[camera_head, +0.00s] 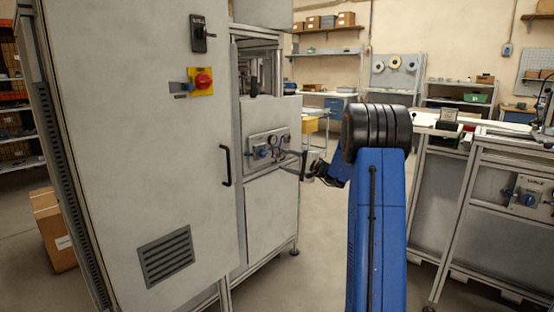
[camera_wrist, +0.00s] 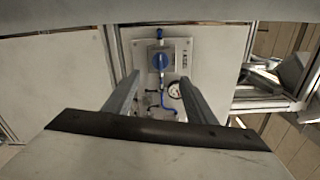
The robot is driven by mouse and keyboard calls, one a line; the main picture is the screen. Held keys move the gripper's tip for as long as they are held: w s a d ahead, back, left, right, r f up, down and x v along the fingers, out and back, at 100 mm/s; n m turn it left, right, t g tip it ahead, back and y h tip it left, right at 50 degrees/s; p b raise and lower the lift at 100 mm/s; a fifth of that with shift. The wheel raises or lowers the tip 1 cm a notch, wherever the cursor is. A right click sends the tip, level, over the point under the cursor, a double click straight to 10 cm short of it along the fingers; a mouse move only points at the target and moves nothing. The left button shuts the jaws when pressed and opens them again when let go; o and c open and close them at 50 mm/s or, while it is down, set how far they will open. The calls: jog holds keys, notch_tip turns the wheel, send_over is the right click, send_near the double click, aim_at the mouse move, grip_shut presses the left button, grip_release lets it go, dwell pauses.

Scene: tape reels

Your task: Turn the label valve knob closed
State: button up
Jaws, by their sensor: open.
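A light grey valve panel (camera_head: 252,141) is mounted on the front of the grey machine. In the wrist view the panel (camera_wrist: 182,48) carries a round blue knob (camera_wrist: 159,62), with blue fittings above and below it. The knob also shows small in the head view (camera_head: 261,153). A round gauge (camera_wrist: 174,91) sits below and right of the knob in the wrist view. My gripper (camera_head: 303,162) is just right of the panel in the head view. In the wrist view my gripper (camera_wrist: 159,78) is open and empty, its fingers either side of the knob in the picture, apparently short of it. The panel's lettering is unreadable.
A tall cabinet (camera_head: 140,130) with a red switch (camera_head: 203,81) and black handle (camera_head: 225,166) stands left of the panel. A second panel with a blue knob (camera_head: 528,199) is on the right bench. Floor between is clear.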

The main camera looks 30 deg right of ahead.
jog(key=shift+v, duration=2.85)
jog(key=s+a+n+g+y, duration=0.1)
jog(key=s+a+n+g, duration=0.2)
jog(key=s+a, duration=0.6)
jog(key=s+a+n+g+y, duration=0.1)
jog(key=s+a+n+g, duration=0.3)
jog(key=a, duration=0.9)
jog(key=s+a+n+g, duration=0.2)
jog(key=s+a+g, duration=0.1)
jog(key=s+a, duration=0.6)
jog(key=s+a+f+n+g+h, duration=0.1)
jog(key=s+a+f+n+g, duration=0.1)
jog(key=s+a, duration=0.5)
jog(key=s+d+f+n+h, duration=0.2)
jog(key=s+f+h, duration=0.1)
jog(key=s, duration=0.8)
jog(key=s+d+f+n+h, duration=0.3)
jog(key=s+f+h, duration=0.1)
jog(key=s, duration=0.7)
jog(key=shift+s, duration=0.4)
